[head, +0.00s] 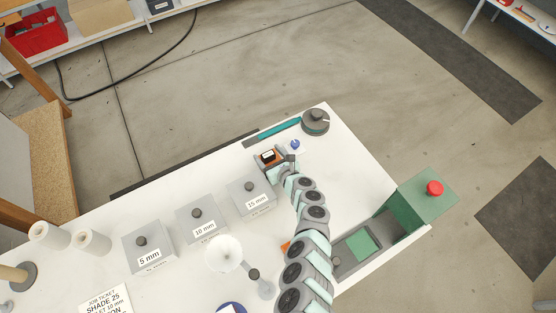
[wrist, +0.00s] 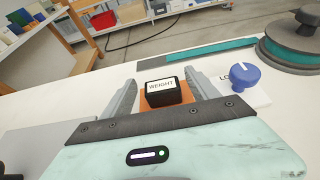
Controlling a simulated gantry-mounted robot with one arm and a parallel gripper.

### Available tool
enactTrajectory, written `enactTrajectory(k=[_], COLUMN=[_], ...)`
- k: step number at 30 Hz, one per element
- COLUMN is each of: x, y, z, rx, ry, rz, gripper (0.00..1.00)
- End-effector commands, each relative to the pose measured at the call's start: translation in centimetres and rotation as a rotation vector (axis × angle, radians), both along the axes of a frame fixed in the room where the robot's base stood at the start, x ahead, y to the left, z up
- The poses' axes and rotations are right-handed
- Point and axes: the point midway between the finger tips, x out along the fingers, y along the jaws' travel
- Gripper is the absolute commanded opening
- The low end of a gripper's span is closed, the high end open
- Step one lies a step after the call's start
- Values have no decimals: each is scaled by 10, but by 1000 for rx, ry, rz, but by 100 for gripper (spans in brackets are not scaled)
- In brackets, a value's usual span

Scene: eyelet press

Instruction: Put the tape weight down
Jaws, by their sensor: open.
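The tape weight (wrist: 161,93) is a small black block with a white label reading WEIGHT. It stands upright on an orange pad (wrist: 160,108), and it also shows in the head view (head: 267,155) near the table's far edge. My gripper (wrist: 162,84) is open, with one grey finger on each side of the weight and a visible gap on both sides. In the head view my gripper (head: 275,161) is low over the table at the weight. A teal tape strip (wrist: 210,55) lies in a dark channel beyond the weight.
A blue knob (wrist: 245,75) stands close to the right finger, with a dark reel (head: 315,120) behind it. Grey boxes marked 15 mm (head: 251,196), 10 mm (head: 202,222) and 5 mm (head: 148,248) stand at left. A green press housing with a red button (head: 434,188) is at right.

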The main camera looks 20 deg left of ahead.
Motion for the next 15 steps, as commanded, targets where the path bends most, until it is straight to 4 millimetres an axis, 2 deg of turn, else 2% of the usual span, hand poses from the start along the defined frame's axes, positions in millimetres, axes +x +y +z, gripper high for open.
enactTrajectory(k=[1, 4, 10, 15], x=[-6, -16, -35, -43], y=[-8, -20, -39, -50], z=[11, 18, 27, 31], rx=[4, 2, 2, 2], ry=[4, 4, 3, -2], rz=[-9, -10, -7, -4], gripper=[69, 69, 69, 69])
